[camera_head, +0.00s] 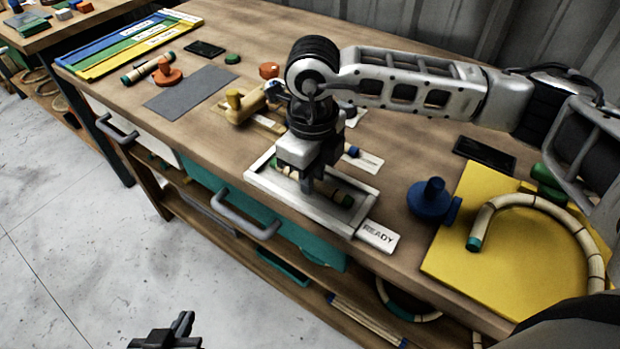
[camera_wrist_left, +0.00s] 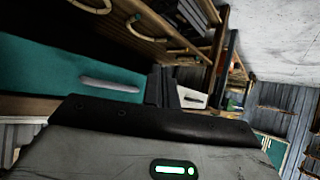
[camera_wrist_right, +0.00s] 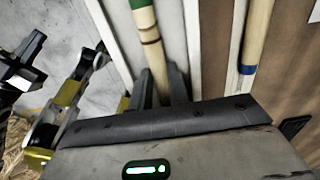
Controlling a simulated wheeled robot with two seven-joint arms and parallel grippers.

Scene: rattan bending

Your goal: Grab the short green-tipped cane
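The short green-tipped cane (camera_head: 340,196) lies in the white tray (camera_head: 262,187) near the bench's front edge. In the right wrist view the cane (camera_wrist_right: 149,38) runs between the two fingers of my right gripper (camera_wrist_right: 160,88), which sit close against both sides. Its other end is hidden by the gripper. My left gripper (camera_head: 180,326) hangs low in front of the bench, empty, with its fingers together; they also show in the left wrist view (camera_wrist_left: 162,85).
A "READY" label (camera_head: 377,236) sits at the tray's right corner. A blue-tipped cane (camera_head: 352,151) lies behind the tray. At right, a blue knobbed piece (camera_head: 433,200) stands beside a yellow board (camera_head: 480,280) holding a bent cane (camera_head: 540,207). A grey mat (camera_head: 190,92) lies left.

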